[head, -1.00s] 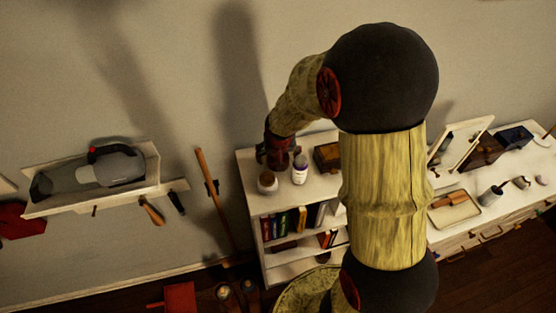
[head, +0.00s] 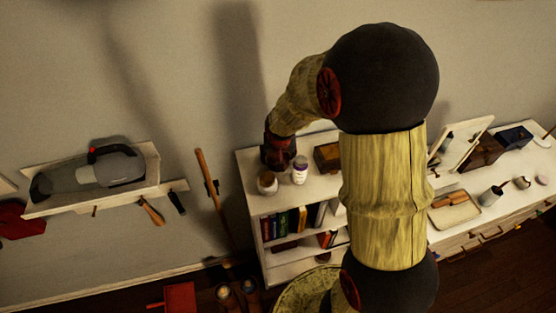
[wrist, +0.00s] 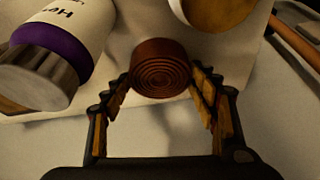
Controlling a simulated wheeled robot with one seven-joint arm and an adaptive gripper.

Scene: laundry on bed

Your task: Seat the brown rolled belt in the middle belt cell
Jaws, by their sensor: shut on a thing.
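The brown rolled belt (wrist: 160,68) is a tight spiral roll, seen in the wrist view with its coils facing the camera. My gripper (wrist: 160,88) is shut on it, with one finger on each side. In the head view my gripper (head: 278,158) is over the back left part of the white bookcase top (head: 258,205), and the belt cannot be made out there. I cannot tell whether the belt touches the top. I cannot identify the middle belt cell in either view.
A white bottle with a purple band (head: 300,170) and a small jar (head: 267,183) stand close by my gripper. A brown box (head: 327,157) sits to the right. A long dresser (head: 470,215) with a tray (head: 454,207) and several items lies farther right.

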